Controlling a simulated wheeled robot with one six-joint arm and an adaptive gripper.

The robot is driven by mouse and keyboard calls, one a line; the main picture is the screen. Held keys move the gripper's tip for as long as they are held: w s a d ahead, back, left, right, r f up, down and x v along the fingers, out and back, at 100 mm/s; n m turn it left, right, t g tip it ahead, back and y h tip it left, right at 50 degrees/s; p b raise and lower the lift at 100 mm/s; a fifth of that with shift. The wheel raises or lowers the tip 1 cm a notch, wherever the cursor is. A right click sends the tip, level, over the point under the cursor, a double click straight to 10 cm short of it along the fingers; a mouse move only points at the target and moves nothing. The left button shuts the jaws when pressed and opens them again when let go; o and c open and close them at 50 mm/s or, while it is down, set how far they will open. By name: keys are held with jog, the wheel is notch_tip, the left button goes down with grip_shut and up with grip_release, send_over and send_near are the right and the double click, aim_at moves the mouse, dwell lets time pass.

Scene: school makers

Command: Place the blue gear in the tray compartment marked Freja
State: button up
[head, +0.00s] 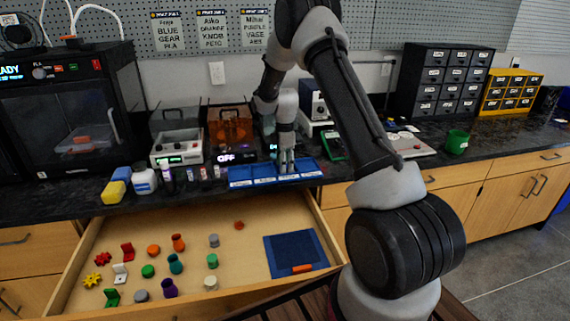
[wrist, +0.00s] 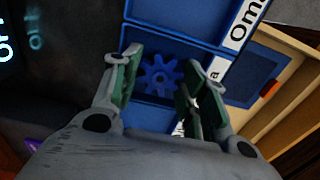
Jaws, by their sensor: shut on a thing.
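The blue gear (wrist: 160,76) shows in the wrist view between the two fingers of my gripper (wrist: 158,82), which is shut on it. The gear is over or inside a blue compartment; its exact height is hard to tell. The blue tray (head: 240,184) lies along the counter's front edge in the head view, with my gripper (head: 287,165) pointing down at its right part. In the wrist view the tray (wrist: 188,22) has a white label strip; "Oma" reads beside the neighbouring compartment, and only a final "a" shows beside the gear's compartment. The gear is hidden in the head view.
Below the tray, an open drawer (head: 205,240) holds several coloured parts and a blue mat (head: 282,243). Small bottles (head: 168,180) stand left of the tray. Bench devices (head: 178,146) stand behind it. A green mug (head: 457,141) is farther right.

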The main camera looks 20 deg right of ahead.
jog(key=shift+f, duration=0.15)
jog(key=o, duration=0.4)
jog(key=shift+o, duration=0.2)
notch_tip(320, 180, up, 13)
jog(key=s+a+r+m+t, duration=0.15)
jog(key=s+r+m, duration=0.35)
jog(key=s+r, duration=0.8)
jog(key=s+r+m+t, duration=0.2)
jog(key=s+r+m, duration=0.35)
jog(key=s, duration=0.75)
jog(key=s+a+f+m, duration=0.1)
jog(key=s+m, duration=0.4)
jog(key=s, duration=0.9)
jog(key=shift+s+f+t, duration=0.2)
jog(key=shift+f+t, duration=0.25)
